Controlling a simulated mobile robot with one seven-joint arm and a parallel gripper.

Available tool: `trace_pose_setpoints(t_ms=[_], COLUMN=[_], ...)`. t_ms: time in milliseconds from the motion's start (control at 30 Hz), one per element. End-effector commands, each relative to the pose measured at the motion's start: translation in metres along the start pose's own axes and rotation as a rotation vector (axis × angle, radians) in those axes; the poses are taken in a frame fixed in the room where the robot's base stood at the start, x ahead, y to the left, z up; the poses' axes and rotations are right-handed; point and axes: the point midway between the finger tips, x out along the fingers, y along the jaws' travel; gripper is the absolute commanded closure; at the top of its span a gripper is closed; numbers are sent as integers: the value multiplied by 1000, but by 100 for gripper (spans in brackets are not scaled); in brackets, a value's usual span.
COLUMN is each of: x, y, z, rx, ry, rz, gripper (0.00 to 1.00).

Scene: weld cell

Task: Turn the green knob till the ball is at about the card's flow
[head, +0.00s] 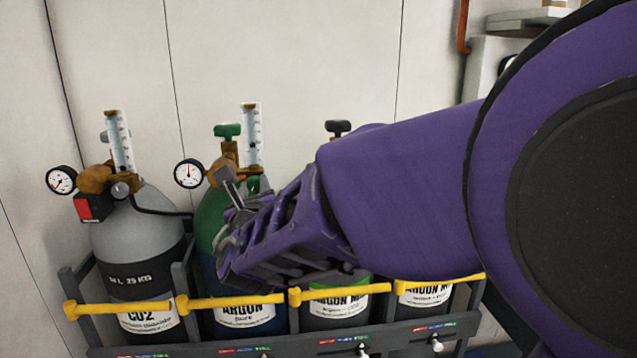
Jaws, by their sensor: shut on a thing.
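The green argon cylinder (209,215) stands second from the left, with a clear flow tube (251,135) upright on its brass regulator. The ball and scale marks in the tube are too small to read. A green knob (262,184) shows partly below the tube, mostly hidden by my gripper. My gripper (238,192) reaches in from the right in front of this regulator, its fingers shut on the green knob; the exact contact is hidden. A green valve handwheel (228,131) sits above on the cylinder. I cannot make out the card.
A round gauge (188,173) sits left of my gripper. A grey CO2 cylinder (140,235) with its own gauge (61,180) and tube (121,141) stands at left. Two argon-mix cylinders (338,312) stand partly behind my arm. A yellow bar (237,300) crosses the rack front.

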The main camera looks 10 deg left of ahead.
Motion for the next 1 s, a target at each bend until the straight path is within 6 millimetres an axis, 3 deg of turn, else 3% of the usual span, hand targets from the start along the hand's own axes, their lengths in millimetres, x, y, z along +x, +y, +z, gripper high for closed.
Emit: trace_pose_setpoints(t_ms=[400, 433, 500, 1000], x=[0, 0, 0, 0], y=[0, 0, 0, 2], z=[1, 1, 1, 1], rx=[-55, -55, -55, -54], ry=[0, 0, 0, 1], rz=[0, 0, 0, -1], gripper=[100, 60, 53, 53])
